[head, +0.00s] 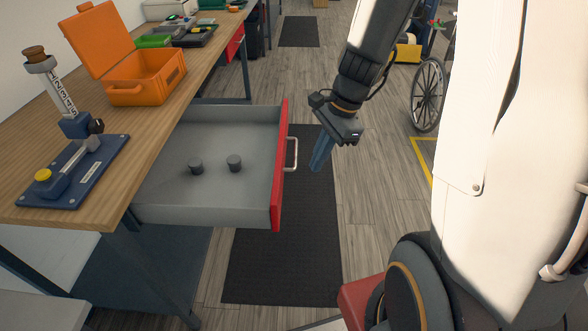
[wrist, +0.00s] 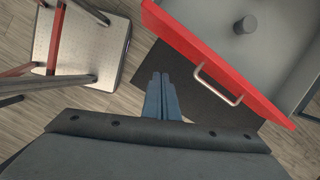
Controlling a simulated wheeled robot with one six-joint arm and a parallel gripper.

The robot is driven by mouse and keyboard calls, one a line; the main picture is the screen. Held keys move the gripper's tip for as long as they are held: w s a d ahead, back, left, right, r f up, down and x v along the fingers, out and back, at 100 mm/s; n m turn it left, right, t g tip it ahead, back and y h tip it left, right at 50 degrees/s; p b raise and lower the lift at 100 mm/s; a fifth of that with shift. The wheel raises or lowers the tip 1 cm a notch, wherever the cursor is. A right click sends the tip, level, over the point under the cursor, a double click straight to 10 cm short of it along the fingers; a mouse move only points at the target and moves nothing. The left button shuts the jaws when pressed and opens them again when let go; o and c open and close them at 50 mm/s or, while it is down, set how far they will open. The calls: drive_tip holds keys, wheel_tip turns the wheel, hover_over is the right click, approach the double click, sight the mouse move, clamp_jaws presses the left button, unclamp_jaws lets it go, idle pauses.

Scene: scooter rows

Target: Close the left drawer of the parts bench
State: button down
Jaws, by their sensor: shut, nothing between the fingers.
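The drawer (head: 160,212) of the wooden-topped bench (head: 160,103) stands pulled far out, with a grey tray and a red front (head: 279,165). A silver bar handle (head: 291,154) is on the red front. In the wrist view, the shut fingers (wrist: 159,78) are left of the handle (wrist: 217,85), with the red front (wrist: 215,60) beyond.
An open orange case (head: 146,77) and a blue tool stand (head: 72,172) are on the bench top. A dark mat (head: 283,265) lies on the floor below. A wheel (head: 428,95) stands at the right.

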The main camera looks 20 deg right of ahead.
drive_tip(key=w+a+f+m+p, duration=0.2)
drive_tip(key=w+a+f+m, duration=0.3)
drive_tip(key=f, duration=0.4)
drive_tip(key=shift+w+a+f+t+y, duration=0.2)
drive_tip(key=shift+w+f+t+y, duration=0.15)
drive_tip(key=shift+w+t+y, duration=0.1)
idle(0.3)
